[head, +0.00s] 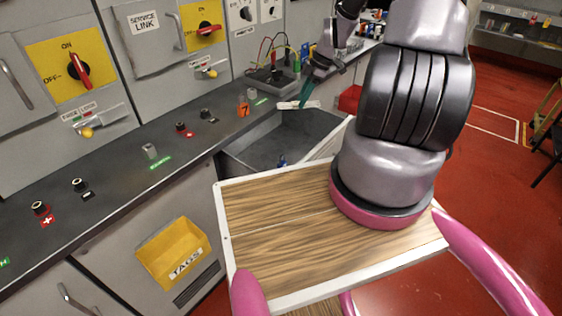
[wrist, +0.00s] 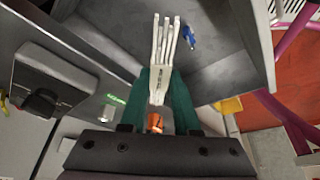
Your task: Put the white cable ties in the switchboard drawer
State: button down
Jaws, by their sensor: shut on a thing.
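The white cable ties (wrist: 165,55) are a bundle of thin white strips. My gripper (wrist: 167,98), with green fingers, is shut on them in the wrist view. In the head view my gripper (head: 305,95) is at the far end of the counter, and the cable ties (head: 290,105) show as a pale strip at its fingertips. The open drawer (head: 265,140) is a grey tray pulled out below the counter edge. It also shows in the wrist view (wrist: 225,75), behind and below the ties. A small blue object (head: 283,161) lies inside it.
The dark counter (head: 115,165) carries terminals, labels and an orange number tag (head: 243,107). A grey box with cables (head: 273,78) stands near my gripper. A yellow TAGS bin (head: 172,253) hangs on the front. My wooden tray is in the foreground.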

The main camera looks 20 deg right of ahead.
aim_at(295, 156)
notch_tip(295, 156, down, 22)
jog(key=shift+a+f, duration=0.15)
jog(key=shift+f, duration=0.05)
dwell(0.4)
jog(key=c, duration=0.6)
grip_release()
jog(key=shift+f, duration=0.1)
jog(key=shift+c, duration=0.2)
